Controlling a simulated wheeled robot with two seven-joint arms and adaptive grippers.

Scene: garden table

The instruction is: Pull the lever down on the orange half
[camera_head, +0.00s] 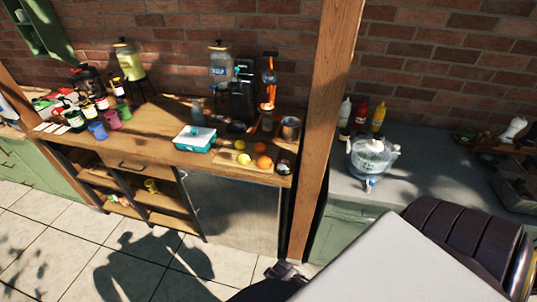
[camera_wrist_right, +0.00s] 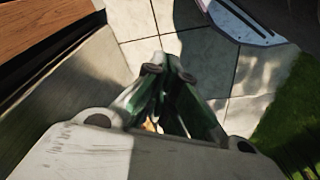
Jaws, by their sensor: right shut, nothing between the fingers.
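A juice press with an orange lever arm (camera_head: 269,76) stands at the back of the wooden counter, beside a dark machine (camera_head: 242,100). A small cup-like vessel (camera_head: 267,123) is under it. An orange half in the press is too small to make out. Orange fruit (camera_head: 264,162) and lemons (camera_head: 243,159) lie on a cutting board (camera_head: 228,159) at the front. My right gripper shows in the right wrist view (camera_wrist_right: 164,68). It is shut and empty, above the paved floor and well away from the press. My left gripper is not in view.
A wooden post (camera_head: 325,120) stands right of the press, between the two counters. A metal pot (camera_head: 290,129) is close to the press. A teal-and-white box (camera_head: 195,139), drink dispensers (camera_head: 221,65) and coloured cups (camera_head: 97,130) share the counter.

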